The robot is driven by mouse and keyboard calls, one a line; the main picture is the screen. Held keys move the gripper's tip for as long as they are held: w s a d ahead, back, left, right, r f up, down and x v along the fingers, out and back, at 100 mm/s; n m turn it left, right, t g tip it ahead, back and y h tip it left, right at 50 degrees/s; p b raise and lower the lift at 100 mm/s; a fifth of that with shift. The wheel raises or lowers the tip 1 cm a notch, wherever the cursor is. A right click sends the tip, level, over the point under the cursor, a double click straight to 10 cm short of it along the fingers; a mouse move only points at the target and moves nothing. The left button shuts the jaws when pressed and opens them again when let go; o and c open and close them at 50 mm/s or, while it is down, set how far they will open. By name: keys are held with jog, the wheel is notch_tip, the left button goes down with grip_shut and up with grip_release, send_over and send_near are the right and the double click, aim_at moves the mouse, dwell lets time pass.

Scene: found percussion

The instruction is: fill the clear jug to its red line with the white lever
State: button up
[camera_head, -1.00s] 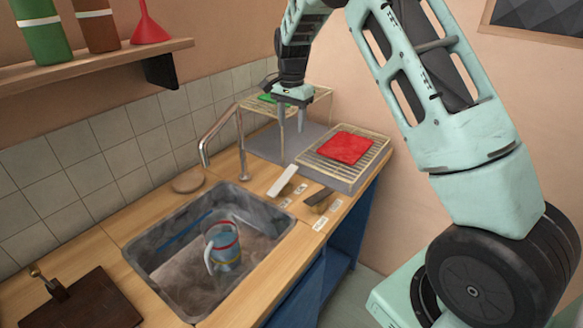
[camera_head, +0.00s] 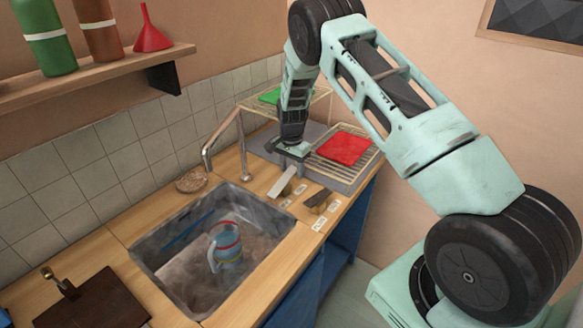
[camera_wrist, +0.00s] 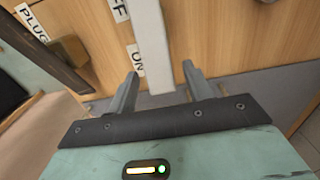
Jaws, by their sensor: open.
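The clear jug (camera_head: 226,258) stands upright in the sink, with its handle to the left and a red band near its upper part. It looks bluish inside; I cannot tell the exact level. The white lever (camera_head: 282,182) sticks up at a tilt from the counter right of the sink. My gripper (camera_head: 291,161) is low just behind the lever, its fingers mostly hidden in the head view. In the wrist view my gripper (camera_wrist: 163,85) is open and the white lever (camera_wrist: 152,45) lies ahead, in line with the gap between the fingers. "ON" and "OFF" labels lie beside it.
The metal tap (camera_head: 226,140) arches at the sink's back; I see no stream. A brown lever (camera_head: 317,198) beside a "PLUG" label (camera_wrist: 32,22) is close to the white one. A red cloth (camera_head: 343,148) lies on the rack behind.

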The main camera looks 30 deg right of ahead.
jog(key=shift+f, duration=0.45)
